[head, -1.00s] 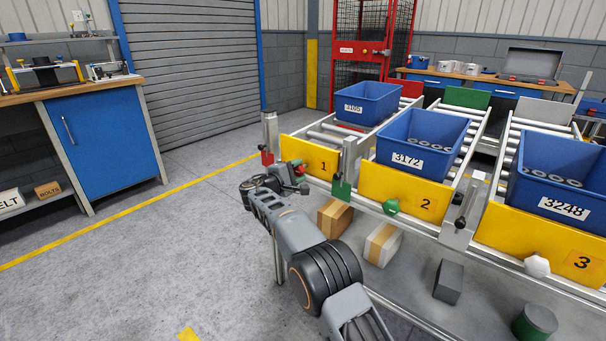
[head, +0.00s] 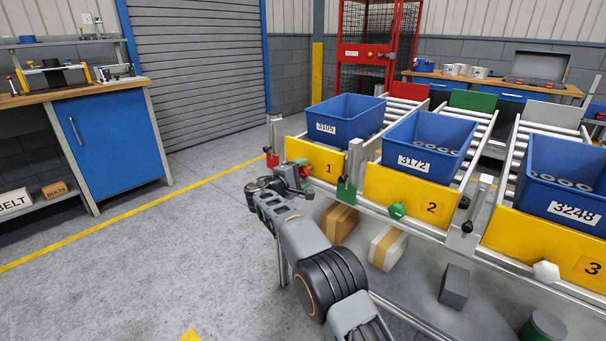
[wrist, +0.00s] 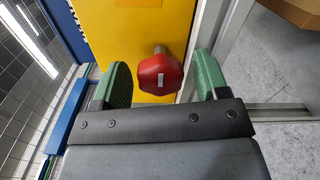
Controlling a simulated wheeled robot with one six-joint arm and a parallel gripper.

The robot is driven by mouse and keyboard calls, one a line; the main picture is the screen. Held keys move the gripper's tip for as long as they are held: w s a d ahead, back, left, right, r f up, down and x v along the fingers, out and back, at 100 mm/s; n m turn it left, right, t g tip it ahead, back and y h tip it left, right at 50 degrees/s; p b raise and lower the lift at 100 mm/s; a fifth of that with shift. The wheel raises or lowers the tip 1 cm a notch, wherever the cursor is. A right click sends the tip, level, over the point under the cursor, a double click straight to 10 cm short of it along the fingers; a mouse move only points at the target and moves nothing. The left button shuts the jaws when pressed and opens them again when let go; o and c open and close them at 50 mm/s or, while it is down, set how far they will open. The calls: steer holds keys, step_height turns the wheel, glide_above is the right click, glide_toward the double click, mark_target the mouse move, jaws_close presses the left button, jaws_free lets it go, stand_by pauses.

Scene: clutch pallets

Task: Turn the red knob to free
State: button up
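The red knob (wrist: 160,74) sticks out from the yellow panel marked 1 (head: 316,158) at the front of the left roller lane. In the wrist view it has a small pale mark on its face. My gripper (wrist: 162,84) is open, with one green fingertip on each side of the knob and a visible gap on both sides. In the head view my gripper (head: 300,176) is in front of panel 1 and hides most of the knob. The blue bin 3105 (head: 325,127) rests on the rollers close behind panel 1.
Panel 2 (head: 405,186) has a green knob (head: 396,210), and panel 3 (head: 530,240) has a white knob (head: 546,272). Blue bins 3172 (head: 413,162) and 3248 (head: 573,212) stand behind them. Boxes (head: 339,222) lie below the lanes. The floor at left is clear.

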steer(key=p+v, duration=0.2)
steer(key=v, duration=1.2)
steer(key=shift+p, duration=0.4)
steer(key=shift+w, duration=0.1)
steer(key=s+d+r+m+g+y+p, duration=0.25)
steer(key=s+d+r+g+p, duration=0.25)
steer(key=d+r+p, duration=0.55)
steer(key=s+d+r+m+g+y+p, duration=0.1)
steer(key=s+d+r+m+g+p, duration=0.3)
steer(key=d+r+p, duration=0.65)
steer(key=s+d+r+m+y+p, duration=0.2)
steer(key=s+d+p, duration=0.1)
steer(key=s, duration=0.4)
steer(key=s+d+r+m+g+y+p, duration=0.1)
steer(key=s+d+r+m+y+p, duration=0.1)
steer(key=s+p, duration=0.3)
steer(key=s+d+r+m+y+p, duration=0.2)
steer(key=s+d+y+p, duration=0.1)
steer(key=s, duration=0.7)
steer(key=shift+d+r+g+p, duration=0.2)
steer(key=shift+d+g+p, duration=0.2)
steer(key=shift+d+p, duration=0.1)
